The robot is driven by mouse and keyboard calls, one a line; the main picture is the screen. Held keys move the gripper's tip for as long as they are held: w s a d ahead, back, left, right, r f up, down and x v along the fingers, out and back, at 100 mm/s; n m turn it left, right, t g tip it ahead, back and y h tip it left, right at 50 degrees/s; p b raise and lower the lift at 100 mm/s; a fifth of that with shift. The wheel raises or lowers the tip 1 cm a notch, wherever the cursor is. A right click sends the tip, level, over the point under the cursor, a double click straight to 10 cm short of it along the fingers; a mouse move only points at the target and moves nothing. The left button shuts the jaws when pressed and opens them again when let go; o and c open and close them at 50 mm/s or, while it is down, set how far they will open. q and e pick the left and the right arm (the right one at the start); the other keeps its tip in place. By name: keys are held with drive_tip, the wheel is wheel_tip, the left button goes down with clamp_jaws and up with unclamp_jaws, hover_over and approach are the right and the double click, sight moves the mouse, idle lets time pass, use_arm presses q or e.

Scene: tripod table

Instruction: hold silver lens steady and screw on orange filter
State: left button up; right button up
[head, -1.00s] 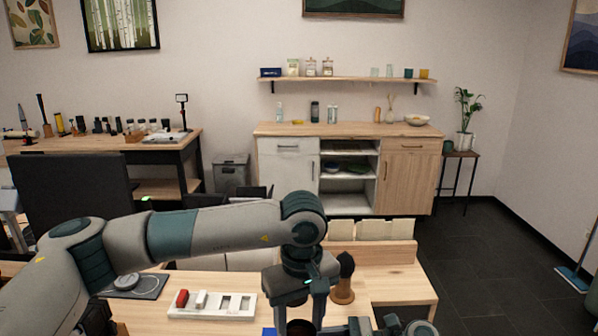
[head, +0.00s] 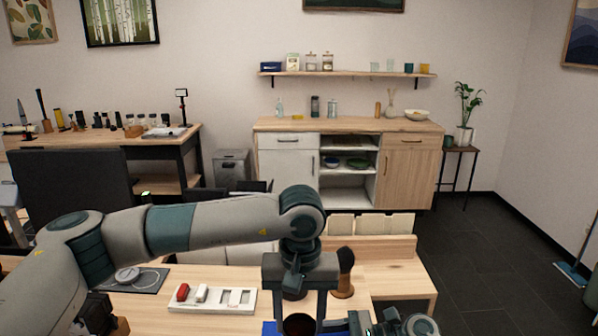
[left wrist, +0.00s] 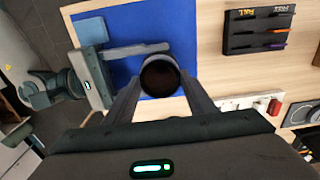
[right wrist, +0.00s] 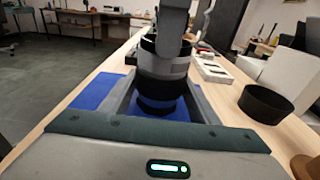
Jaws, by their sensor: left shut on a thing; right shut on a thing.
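The silver lens (right wrist: 165,66), a dark barrel with a grey band, stands upright over the blue mat (left wrist: 148,25). My right gripper (right wrist: 163,108) is shut on its lower part; it also shows in the left wrist view (left wrist: 165,47). My left gripper (left wrist: 160,88) points down from above and is shut on a dark round rim with brownish glass, which looks like the orange filter (left wrist: 160,79). The filter is at the lens's top; I cannot tell whether the threads are engaged. In the head view my left gripper (head: 297,322) has a finger on each side of the brownish glass (head: 299,325).
A white slotted tray (head: 212,310) with red and white pieces lies left of my left gripper. A brush (head: 344,272) stands behind it. A black cup-like ring (right wrist: 265,103) and a black slotted rack (left wrist: 257,43) are on the table.

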use_arm(q)
drive_tip(key=shift+f, duration=0.2)
use_arm(e)
drive_tip(key=shift+r, duration=0.1)
use_arm(q)
drive_tip(key=shift+a+m, duration=0.1)
drive_tip(key=shift+m, duration=1.5)
drive_tip(key=o, duration=1.4)
drive_tip(key=shift+o, duration=1.2)
drive_tip(key=shift+r, duration=0.1)
drive_tip(key=shift+r, duration=0.2)
drive_tip(key=shift+r, duration=3.35)
use_arm(e)
drive_tip(key=shift+f, duration=0.25)
